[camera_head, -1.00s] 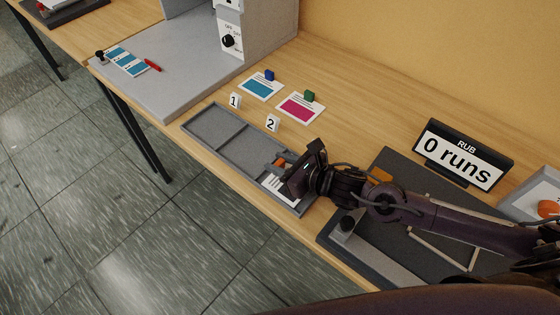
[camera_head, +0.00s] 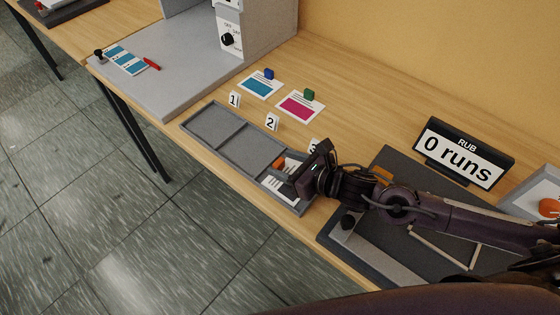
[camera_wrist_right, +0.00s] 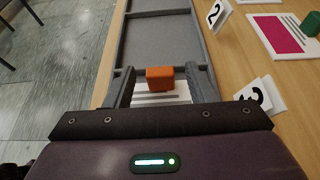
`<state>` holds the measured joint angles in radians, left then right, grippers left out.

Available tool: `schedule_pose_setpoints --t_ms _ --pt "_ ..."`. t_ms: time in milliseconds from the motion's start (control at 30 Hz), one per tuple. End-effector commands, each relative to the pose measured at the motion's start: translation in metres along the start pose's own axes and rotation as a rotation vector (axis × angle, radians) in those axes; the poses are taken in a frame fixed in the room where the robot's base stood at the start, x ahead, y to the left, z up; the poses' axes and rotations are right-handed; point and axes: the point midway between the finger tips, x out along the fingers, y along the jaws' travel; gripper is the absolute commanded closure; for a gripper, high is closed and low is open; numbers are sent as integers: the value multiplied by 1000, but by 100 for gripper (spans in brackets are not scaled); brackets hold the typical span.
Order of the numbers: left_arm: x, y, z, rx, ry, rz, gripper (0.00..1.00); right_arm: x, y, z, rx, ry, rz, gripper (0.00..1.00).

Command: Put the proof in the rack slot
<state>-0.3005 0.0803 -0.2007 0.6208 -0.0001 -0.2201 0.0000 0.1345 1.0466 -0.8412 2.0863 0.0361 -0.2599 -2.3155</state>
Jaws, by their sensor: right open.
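A white proof card (camera_head: 279,188) with an orange block (camera_head: 279,163) on it lies in the third compartment of the grey rack (camera_head: 247,170), the one nearest me. The orange block also shows in the right wrist view (camera_wrist_right: 160,78). My right gripper (camera_head: 286,174) is over this compartment. In the wrist view its fingers (camera_wrist_right: 161,84) are open, one on each side of the block with gaps between. The gripper hides part of the card. The rack's other two compartments are empty. My left gripper is out of view.
A blue card (camera_head: 260,86) and a magenta card (camera_head: 299,106) lie behind the rack, near number tags 1 (camera_head: 234,99) and 2 (camera_head: 272,122). A "0 runs" sign (camera_head: 463,154) and a dark board (camera_head: 400,168) are at right. The table edge runs close before the rack.

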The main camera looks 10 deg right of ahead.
Motion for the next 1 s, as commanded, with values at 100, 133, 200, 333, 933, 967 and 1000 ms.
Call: schedule_pose_setpoints --t_ms 100,133,200,333,933,967,1000 --pt "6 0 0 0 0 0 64 -19 -1 -3 -4 3 -1 50" --pt "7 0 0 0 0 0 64 -24 0 -3 -4 3 0 50" --pt "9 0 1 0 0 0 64 -33 0 -2 -4 2 1 50" --pt "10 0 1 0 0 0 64 -45 0 -2 -2 1 0 50" --pt "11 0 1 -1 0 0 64 -53 0 0 0 -2 0 50" --pt "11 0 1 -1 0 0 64 -53 0 0 0 -2 0 50" --pt "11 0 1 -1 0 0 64 -53 0 0 0 -2 0 50"
